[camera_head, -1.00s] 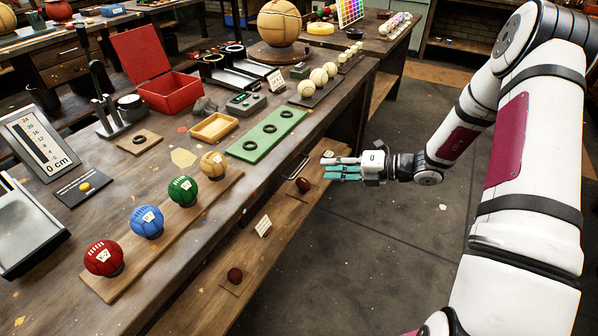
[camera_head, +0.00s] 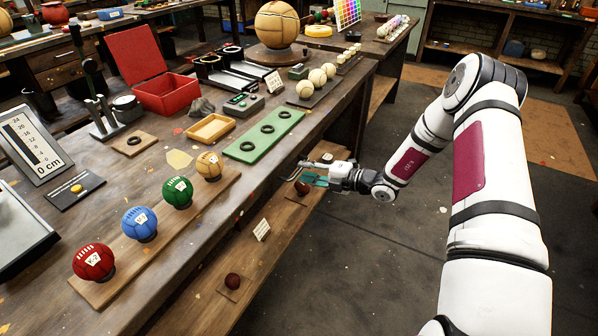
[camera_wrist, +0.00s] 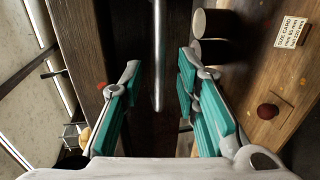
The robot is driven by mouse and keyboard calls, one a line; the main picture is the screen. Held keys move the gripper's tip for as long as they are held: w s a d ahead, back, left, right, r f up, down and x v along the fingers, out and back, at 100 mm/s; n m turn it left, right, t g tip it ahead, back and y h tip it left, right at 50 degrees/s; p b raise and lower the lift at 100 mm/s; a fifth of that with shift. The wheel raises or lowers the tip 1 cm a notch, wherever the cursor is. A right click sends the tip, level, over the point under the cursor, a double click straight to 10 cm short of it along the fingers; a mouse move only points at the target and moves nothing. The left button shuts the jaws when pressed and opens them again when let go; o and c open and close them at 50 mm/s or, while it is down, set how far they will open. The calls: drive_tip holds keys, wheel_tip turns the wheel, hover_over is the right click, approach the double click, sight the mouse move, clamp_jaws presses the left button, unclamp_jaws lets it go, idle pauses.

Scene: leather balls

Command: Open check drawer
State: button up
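The drawer's metal handle (camera_head: 296,171) shows as a small bar at the bench's right side, just below the tabletop. Its drawer front is dark and mostly hidden. My gripper (camera_head: 312,178) is right beside the handle, level with the space under the tabletop edge. In the wrist view, the silver handle bar (camera_wrist: 157,55) runs lengthwise between the two teal-padded fingers of my gripper (camera_wrist: 162,80). The fingers are spread, with a visible gap on each side of the bar. I cannot tell how deep the bar sits between them.
The wooden bench (camera_head: 110,185) carries colored balls, a green tray (camera_head: 264,135) and a red box (camera_head: 168,95). A lower shelf (camera_head: 215,295) juts out below, with a dark red ball (camera_head: 232,281) and a card (camera_head: 261,229). The floor to the right is clear.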

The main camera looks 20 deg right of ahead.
sight(299, 169)
drive_tip(key=shift+x, duration=1.55)
clamp_jaws()
